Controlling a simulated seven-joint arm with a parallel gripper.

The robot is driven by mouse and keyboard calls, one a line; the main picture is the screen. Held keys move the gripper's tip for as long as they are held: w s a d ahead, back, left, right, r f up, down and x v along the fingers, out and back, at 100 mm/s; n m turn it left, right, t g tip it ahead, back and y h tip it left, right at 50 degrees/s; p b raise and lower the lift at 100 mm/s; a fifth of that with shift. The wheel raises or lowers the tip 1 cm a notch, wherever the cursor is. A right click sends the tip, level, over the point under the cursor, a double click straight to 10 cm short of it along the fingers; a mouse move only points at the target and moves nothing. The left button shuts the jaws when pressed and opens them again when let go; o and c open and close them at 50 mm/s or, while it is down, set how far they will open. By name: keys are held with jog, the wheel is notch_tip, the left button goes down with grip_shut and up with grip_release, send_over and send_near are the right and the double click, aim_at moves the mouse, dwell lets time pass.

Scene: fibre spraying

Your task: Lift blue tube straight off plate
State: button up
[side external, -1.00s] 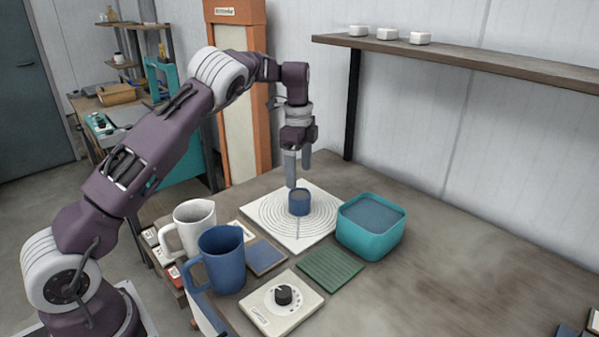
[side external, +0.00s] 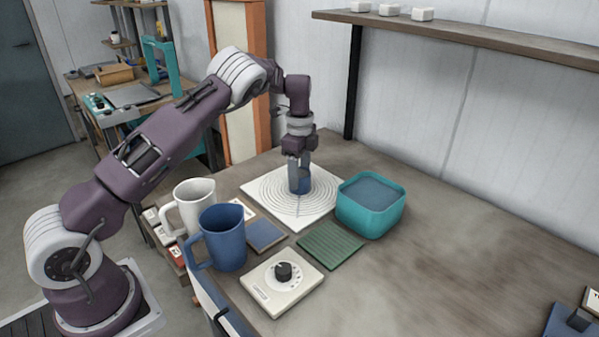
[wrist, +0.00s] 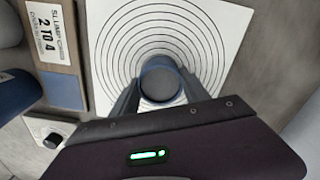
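The blue tube (side external: 305,186) stands upright on the white plate (side external: 270,191), which is marked with concentric rings. In the wrist view the tube (wrist: 160,80) shows from above as a dark round opening with a blue rim, over the middle of the rings on the plate (wrist: 110,25). My gripper (side external: 299,184) points straight down with one finger on each side of the tube. In the wrist view both fingers of the gripper (wrist: 161,88) lie against the tube's sides, shut on it. The fingers hide part of the tube in the side view.
A teal tub (side external: 371,212) stands close to the plate's right. A green ribbed mat (side external: 330,245), a dial box (side external: 282,282), a blue mug (side external: 222,238) and a white mug (side external: 193,206) stand in front and left. The table at right is mostly clear.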

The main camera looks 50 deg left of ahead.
grip_shut()
notch_tip(320, 180, up, 10)
dwell(2.4)
dwell(0.8)
